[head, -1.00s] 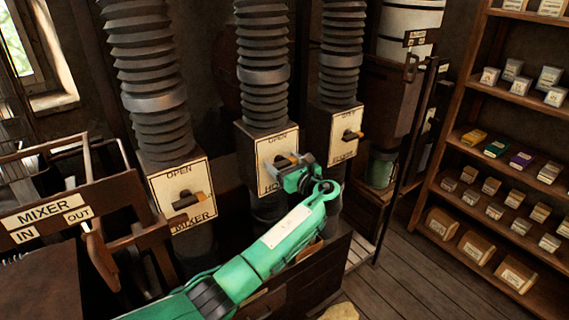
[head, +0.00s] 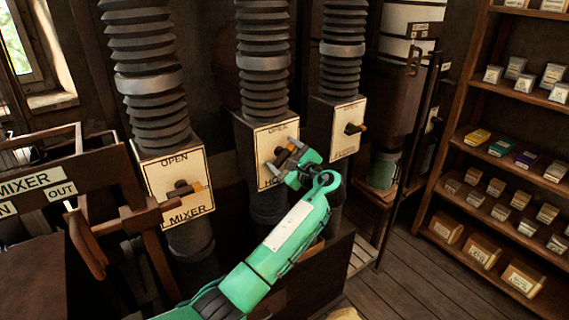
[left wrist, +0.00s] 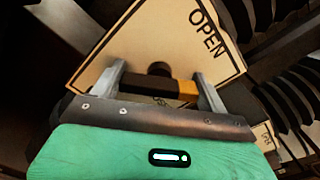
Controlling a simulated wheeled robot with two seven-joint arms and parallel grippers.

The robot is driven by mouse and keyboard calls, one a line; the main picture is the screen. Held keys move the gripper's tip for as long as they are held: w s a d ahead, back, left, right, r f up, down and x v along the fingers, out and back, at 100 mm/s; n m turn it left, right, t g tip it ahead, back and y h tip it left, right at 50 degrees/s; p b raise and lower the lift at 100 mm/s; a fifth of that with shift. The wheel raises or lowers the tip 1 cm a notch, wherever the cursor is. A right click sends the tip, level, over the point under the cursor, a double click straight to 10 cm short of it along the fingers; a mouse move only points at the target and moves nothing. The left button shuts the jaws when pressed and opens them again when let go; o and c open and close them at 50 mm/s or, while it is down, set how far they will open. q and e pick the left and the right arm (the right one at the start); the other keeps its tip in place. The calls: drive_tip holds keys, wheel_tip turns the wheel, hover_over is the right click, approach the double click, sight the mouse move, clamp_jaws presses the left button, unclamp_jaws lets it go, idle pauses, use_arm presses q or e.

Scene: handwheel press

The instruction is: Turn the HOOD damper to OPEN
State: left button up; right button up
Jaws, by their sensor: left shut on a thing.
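The HOOD damper (head: 263,141) is the middle box, with a cream plate marked OPEN at the top. Its lower label is partly hidden by my gripper. My left gripper (head: 281,160) is at the plate, shut on the damper's handle. In the left wrist view the dark handle (left wrist: 157,87) with its orange end lies between the two grey fingers of the left gripper (left wrist: 161,88). The word OPEN shows on the plate (left wrist: 160,45) above it. In the head view the fingers lie on a slant, the right one higher. My right gripper is not in view.
The MIXER damper (head: 158,190) stands to the left and another damper (head: 345,112) to the right, each with its own handle. A wooden MIXER frame (head: 100,165) is at the left. A shelf (head: 470,95) with small boxes stands at the right.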

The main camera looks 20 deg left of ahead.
use_arm(q)
drive_tip(key=n+b, duration=0.4)
drive_tip(key=b, duration=0.1)
drive_tip(key=f+n+b, duration=0.1)
drive_tip(key=n+b, duration=0.1)
drive_tip(key=n, duration=0.1)
drive_tip(key=shift+n+b, duration=0.4)
drive_tip(key=shift+b, duration=0.25)
drive_tip(key=shift+n+b, duration=0.55)
drive_tip(key=shift+n, duration=0.05)
drive_tip(key=shift+r+n+b, duration=0.2)
drive_tip(key=shift+n+b, duration=0.4)
drive_tip(key=shift+n, duration=0.1)
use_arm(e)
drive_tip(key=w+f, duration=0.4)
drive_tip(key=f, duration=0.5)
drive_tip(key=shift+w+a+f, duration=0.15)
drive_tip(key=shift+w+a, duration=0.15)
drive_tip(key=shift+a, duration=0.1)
use_arm(q)
drive_tip(key=o, duration=1)
drive_tip(key=shift+s, duration=0.1)
